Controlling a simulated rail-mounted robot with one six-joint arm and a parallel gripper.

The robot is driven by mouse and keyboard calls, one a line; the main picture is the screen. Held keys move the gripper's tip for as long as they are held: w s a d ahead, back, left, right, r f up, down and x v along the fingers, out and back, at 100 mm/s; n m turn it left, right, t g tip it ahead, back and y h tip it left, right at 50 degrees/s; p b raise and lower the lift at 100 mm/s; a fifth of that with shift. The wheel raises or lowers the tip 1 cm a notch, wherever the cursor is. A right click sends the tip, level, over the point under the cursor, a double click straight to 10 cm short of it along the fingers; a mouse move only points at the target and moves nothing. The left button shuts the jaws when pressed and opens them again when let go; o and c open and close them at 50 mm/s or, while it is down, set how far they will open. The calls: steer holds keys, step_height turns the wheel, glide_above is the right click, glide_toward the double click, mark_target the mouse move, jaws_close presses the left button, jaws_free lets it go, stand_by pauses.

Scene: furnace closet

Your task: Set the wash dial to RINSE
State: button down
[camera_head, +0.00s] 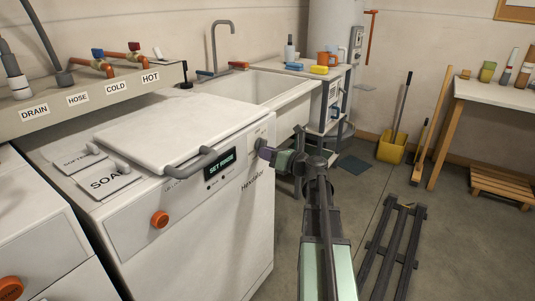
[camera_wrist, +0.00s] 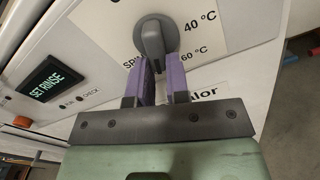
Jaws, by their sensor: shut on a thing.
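The wash dial (camera_wrist: 153,32) is a dark grey knob with a raised grip bar on the washer's white front panel. "40 °C", "60 °C" and a partly covered "SP…" label show around it; I see no RINSE mark beside it. My gripper (camera_wrist: 160,62) is shut on the lower end of the dial's bar, with one purple finger on each side.
An orange knob (camera_head: 159,219) is further left on the panel. A sink (camera_head: 262,86) stands behind; a dark slatted rack (camera_head: 393,245) lies on the floor at right.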

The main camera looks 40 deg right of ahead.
stand_by(0.3)
steer(key=c, duration=1.1)
jaws_free()
steer(key=v, duration=1)
steer(key=shift+s, duration=0.4)
steer(key=shift+d, duration=0.1)
